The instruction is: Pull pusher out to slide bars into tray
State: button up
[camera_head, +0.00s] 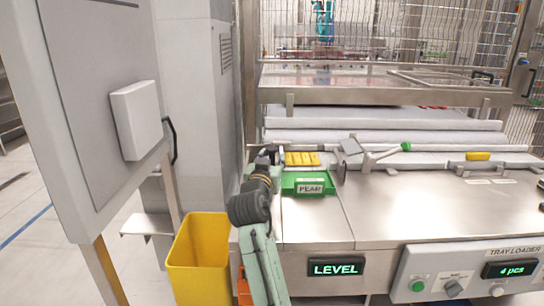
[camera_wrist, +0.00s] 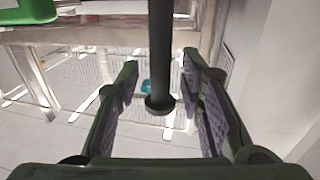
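A green tray (camera_head: 310,188) labelled PEAR sits at the front left of the metal worktop, and its edge also shows in the wrist view (camera_wrist: 28,12). Several yellow bars (camera_head: 302,158) lie side by side just behind it. In the wrist view a dark rod (camera_wrist: 161,50) with a flared end stands between my fingers, with gaps on both sides. I cannot tell for sure whether it is the pusher's handle. My gripper (camera_wrist: 160,70) is open around the rod; in the head view it is at the worktop's left edge, left of the tray, partly hidden by my arm.
A grey lever with a green knob (camera_head: 406,146) lies right of the bars. A yellow bin (camera_head: 198,260) stands on the floor below left. A grey cabinet and panel (camera_head: 136,120) close off the left. The worktop's right (camera_head: 430,205) is mostly clear. A LEVEL display (camera_head: 335,268) is in front.

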jog(key=shift+w, duration=0.35)
jog(key=shift+c, duration=0.4)
grip_shut()
dwell(0.4)
